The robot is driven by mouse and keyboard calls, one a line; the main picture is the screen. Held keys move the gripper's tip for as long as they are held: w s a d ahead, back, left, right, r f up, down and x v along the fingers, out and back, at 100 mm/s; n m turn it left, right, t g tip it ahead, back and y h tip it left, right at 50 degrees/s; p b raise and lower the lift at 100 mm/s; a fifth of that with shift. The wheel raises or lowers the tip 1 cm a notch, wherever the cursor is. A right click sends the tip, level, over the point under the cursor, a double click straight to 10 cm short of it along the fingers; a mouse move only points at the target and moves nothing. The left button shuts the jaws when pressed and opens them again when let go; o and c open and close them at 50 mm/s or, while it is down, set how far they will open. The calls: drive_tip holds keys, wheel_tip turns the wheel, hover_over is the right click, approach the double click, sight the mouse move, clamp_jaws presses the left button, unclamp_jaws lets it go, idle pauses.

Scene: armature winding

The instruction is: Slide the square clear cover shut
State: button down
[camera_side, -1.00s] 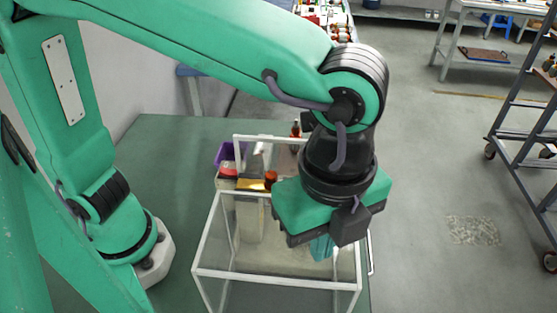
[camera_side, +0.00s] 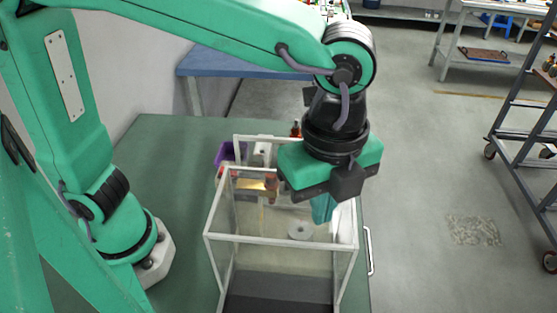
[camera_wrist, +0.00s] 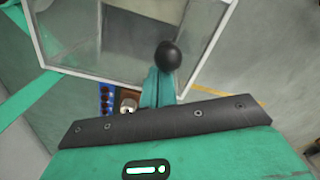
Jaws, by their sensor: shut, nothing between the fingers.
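The square clear cover (camera_side: 282,242) has a white frame and see-through walls. It stands on the green table in the side view, around part of the work area. In the wrist view its white-framed pane (camera_wrist: 105,45) fills the upper part. My gripper (camera_side: 322,210) is at the cover's right side, pointing down, with its teal fingers shut and empty. In the wrist view the fingers (camera_wrist: 158,90) are close to a black round knob (camera_wrist: 168,55) by the pane. I cannot tell whether they touch it.
Inside or behind the cover are a grey disc (camera_side: 300,231), a gold-coloured block (camera_side: 257,187) and a purple bin (camera_side: 227,152). A dark base (camera_side: 277,302) shows at the cover's near end. The green table (camera_side: 180,170) to the left is clear.

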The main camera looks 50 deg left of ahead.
drive_tip(key=shift+w+a, duration=2.45)
drive_tip(key=shift+w, duration=0.05)
drive_tip(key=shift+s+d+r, duration=0.1)
drive_tip(key=shift+r, duration=0.8)
drive_tip(key=shift+s+d+r, duration=0.1)
drive_tip(key=shift+r, duration=0.75)
drive_tip(key=shift+r, duration=0.15)
drive_tip(key=r, duration=0.3)
drive_tip(key=shift+s+d+r, duration=0.35)
drive_tip(key=shift+s+d, duration=0.05)
